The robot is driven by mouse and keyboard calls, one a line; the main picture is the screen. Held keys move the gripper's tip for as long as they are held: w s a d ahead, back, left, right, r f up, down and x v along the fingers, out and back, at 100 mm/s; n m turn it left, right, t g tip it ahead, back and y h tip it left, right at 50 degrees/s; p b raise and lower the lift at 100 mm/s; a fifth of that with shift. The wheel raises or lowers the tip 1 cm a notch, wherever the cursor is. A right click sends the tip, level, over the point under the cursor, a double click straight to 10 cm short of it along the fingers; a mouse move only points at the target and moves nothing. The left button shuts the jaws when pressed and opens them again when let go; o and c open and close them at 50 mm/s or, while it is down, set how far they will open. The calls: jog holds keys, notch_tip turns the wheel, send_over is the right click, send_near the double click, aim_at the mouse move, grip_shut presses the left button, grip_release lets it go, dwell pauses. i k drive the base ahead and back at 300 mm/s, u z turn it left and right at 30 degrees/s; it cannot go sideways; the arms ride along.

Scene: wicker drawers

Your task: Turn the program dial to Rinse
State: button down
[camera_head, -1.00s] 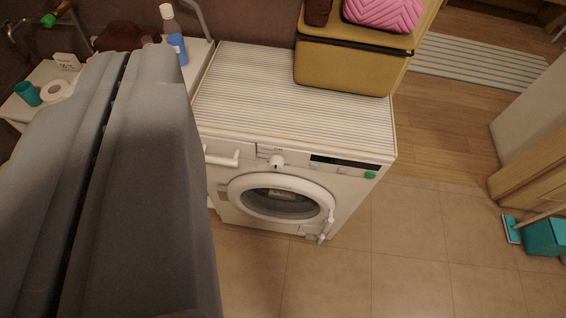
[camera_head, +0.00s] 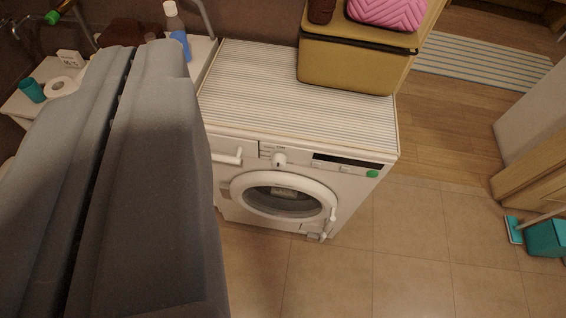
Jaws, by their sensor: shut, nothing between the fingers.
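The white washing machine (camera_head: 345,195) stands in the middle of the view with its front toward the open floor. Its program dial (camera_head: 279,160) is a small white knob on the front panel, left of the dark display (camera_head: 347,162). The dial's markings are too small to read. The round door (camera_head: 284,195) below looks closed. A large grey part of my arm fills the left side and hides what lies behind it. My gripper does not show, and nothing is seen touching the dial.
A mustard case (camera_head: 350,65) with a pink quilted bag (camera_head: 385,12) sits on the machine's striped top. A blue bottle (camera_head: 178,35) stands at the back left. The tiled floor (camera_head: 400,250) in front is clear. A teal bucket (camera_head: 546,238) stands at the right.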

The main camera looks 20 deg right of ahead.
aim_at(278, 160)
jog(key=z, duration=1.5)
jog(key=i, duration=0.35)
jog(key=u, duration=0.8)
